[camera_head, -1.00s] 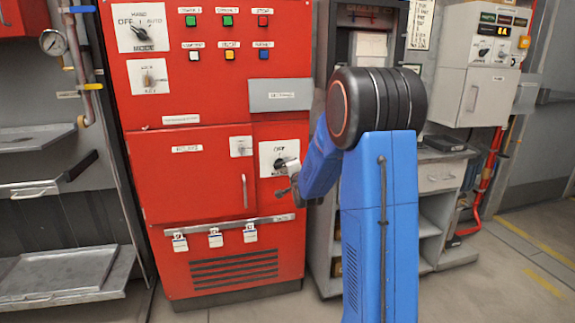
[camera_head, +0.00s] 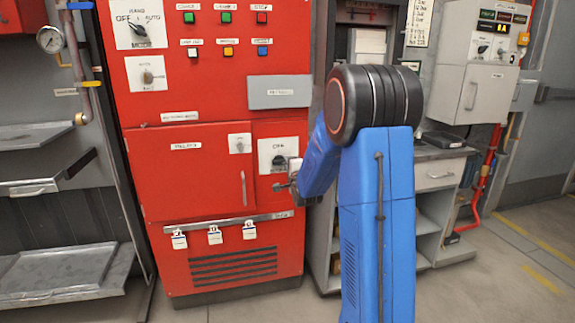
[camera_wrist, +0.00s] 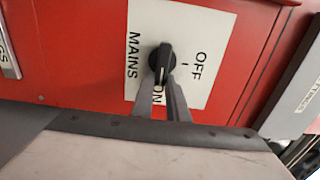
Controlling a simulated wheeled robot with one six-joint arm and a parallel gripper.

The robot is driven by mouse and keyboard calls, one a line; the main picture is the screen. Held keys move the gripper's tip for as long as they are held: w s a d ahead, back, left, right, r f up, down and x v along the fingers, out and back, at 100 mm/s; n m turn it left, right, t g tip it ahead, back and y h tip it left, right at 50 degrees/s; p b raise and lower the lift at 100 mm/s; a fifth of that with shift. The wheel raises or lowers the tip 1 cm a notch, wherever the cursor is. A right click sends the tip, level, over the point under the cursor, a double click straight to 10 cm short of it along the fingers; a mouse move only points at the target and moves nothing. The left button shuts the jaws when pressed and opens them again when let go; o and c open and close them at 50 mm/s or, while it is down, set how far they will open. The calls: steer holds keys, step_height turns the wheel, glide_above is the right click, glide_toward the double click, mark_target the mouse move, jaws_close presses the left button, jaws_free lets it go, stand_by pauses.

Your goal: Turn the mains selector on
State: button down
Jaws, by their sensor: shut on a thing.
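The mains selector is a black knob (camera_wrist: 161,58) on a white plate (camera_wrist: 200,90) marked MAINS, OFF and ON, on the red cabinet's front. In the wrist view the knob's handle, with a pale line, points down toward the ON mark. My gripper (camera_wrist: 164,84) is shut on the handle, one finger along each side; its fingers partly cover the ON lettering. In the head view the white plate (camera_head: 266,148) is at the cabinet's right side, and the knob (camera_head: 279,159) is partly hidden by my gripper (camera_head: 289,172).
The red cabinet (camera_head: 190,100) also has a mode selector (camera_head: 137,30), a key switch (camera_head: 147,77), lit buttons and a door handle (camera_head: 243,188). A grey shelf unit (camera_head: 438,178) stands to the right.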

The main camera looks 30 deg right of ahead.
steer(key=c, duration=1.7)
jaws_free()
steer(key=shift+c, duration=0.2)
steer(key=v, duration=1.7)
steer(key=shift+s, duration=0.25)
steer(key=shift+a, duration=0.1)
steer(key=s+a+f+n+g+y, duration=0.1)
steer(key=s+a+n+g+y, duration=0.2)
steer(key=s+a+n+g, duration=0.55)
steer(key=s+a+f+n+g, duration=0.1)
steer(key=s+a+n, duration=0.2)
steer(key=s, duration=0.6)
steer(key=s+a+n+g+y, duration=0.1)
steer(key=s+a+n, duration=0.3)
steer(key=s, duration=0.4)
steer(key=s+a+f+n+g+y, duration=0.1)
steer(key=s+a+n, duration=0.3)
steer(key=s, duration=0.5)
steer(key=shift+s+a+f+n+g, duration=0.3)
steer(key=shift+n+g, duration=0.25)
steer(key=shift+n, duration=0.3)
